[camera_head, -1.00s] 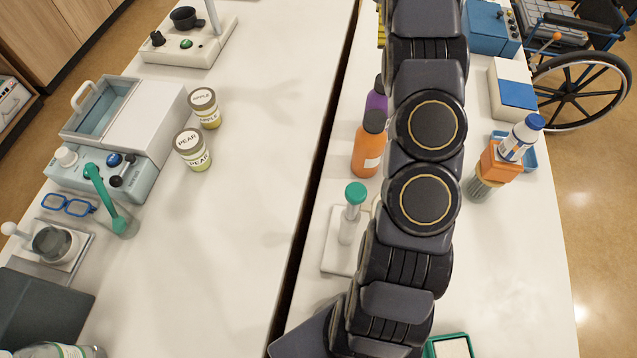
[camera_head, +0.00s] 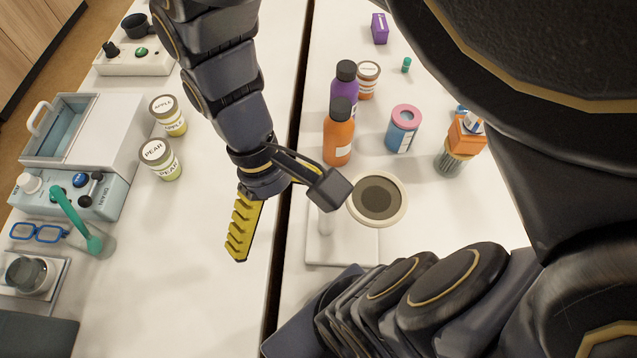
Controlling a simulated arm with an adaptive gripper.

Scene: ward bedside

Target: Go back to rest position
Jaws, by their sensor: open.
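My gripper (camera_head: 242,232) hangs from my arm in the upper middle of the head view. It points down over the right part of the left white table (camera_head: 205,290), close to the dark gap between the two tables. A yellow ribbed finger shows nearly edge-on; the other finger cannot be made out. The gripper is open, with nothing visible in it. It is apart from the pear jar (camera_head: 160,160) and the apple jar (camera_head: 168,115) to its left.
On the right table stand an orange bottle (camera_head: 338,138), a purple bottle (camera_head: 344,92), a blue container with a pink rim (camera_head: 403,130) and a round-headed stand (camera_head: 376,199). A grey-blue machine (camera_head: 70,190) stands at left. My arm hides much of the right side.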

